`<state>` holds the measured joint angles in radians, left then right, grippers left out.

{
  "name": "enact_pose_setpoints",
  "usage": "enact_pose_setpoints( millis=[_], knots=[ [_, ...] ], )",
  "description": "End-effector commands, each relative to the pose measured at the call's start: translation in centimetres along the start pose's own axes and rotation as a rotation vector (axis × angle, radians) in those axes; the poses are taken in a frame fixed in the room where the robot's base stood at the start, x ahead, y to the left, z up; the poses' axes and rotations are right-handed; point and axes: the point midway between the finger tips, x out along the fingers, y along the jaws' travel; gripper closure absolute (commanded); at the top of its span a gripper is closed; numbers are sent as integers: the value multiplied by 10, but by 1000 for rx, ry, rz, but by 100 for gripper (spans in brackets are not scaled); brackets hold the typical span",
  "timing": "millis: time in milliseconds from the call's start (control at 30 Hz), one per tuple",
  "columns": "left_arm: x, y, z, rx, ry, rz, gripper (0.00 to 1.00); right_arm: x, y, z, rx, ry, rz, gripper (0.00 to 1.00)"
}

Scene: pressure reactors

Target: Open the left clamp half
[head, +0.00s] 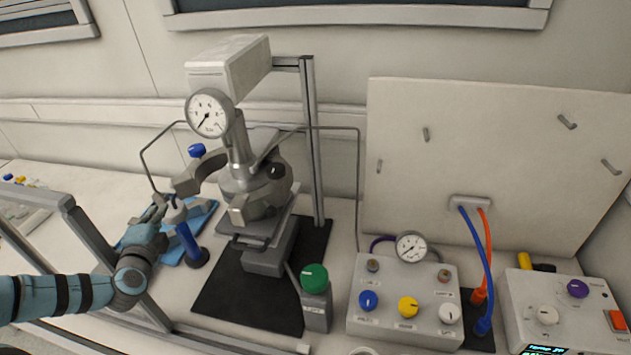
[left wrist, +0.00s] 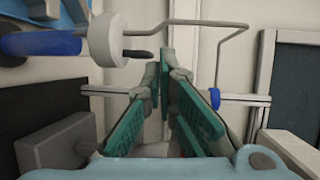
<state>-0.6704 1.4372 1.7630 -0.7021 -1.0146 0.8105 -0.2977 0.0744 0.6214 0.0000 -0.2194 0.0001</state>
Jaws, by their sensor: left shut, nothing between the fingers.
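The reactor (head: 240,185) stands on a stand in the middle of the head view, with a gauge and grey head above. The left clamp half (head: 199,172), a grey curved piece, sticks out to the left of the vessel, apart from its body at the outer end. My left gripper (head: 158,210) is below and left of that outer end, beside an upright blue-handled tool with a pale top (head: 175,209). In the left wrist view the teal fingers (left wrist: 165,58) are shut and empty, close to the pale top. My right gripper is not in view.
A blue cloth (head: 203,215) lies under the tool. A black mat (head: 215,300) lies under the reactor. A thin bent metal tube (head: 143,160) runs beside the clamp half. A control box (head: 405,290) with knobs, a green-knobbed valve (head: 314,278) and a metal rail (head: 40,200) are nearby.

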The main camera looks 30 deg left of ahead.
Motion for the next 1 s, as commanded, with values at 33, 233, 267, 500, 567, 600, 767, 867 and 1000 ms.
enact_pose_setpoints(
  millis=[33, 233, 267, 500, 567, 600, 767, 867, 1000],
  knots=[
    [4, 0, 9, 44, -10, -5, 100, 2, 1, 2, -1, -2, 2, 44],
    [-2, 1, -8, 26, 25, 7, 100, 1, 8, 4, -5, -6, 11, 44],
    [-1, 1, -6, 27, 22, 7, 100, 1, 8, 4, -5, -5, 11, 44],
    [2, 0, 3, 40, 3, 0, 100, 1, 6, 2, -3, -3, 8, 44],
    [3, 0, 5, 44, -2, -2, 100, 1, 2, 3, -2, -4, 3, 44],
    [3, 0, 5, 44, -4, -2, 100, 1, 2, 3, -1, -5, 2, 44],
    [3, 0, 5, 45, -2, -3, 100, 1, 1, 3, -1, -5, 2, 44],
    [3, -1, 5, 46, -3, -4, 100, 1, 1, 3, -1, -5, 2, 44],
    [3, -1, 5, 47, -3, -5, 100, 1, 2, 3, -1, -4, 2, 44]
  ],
)
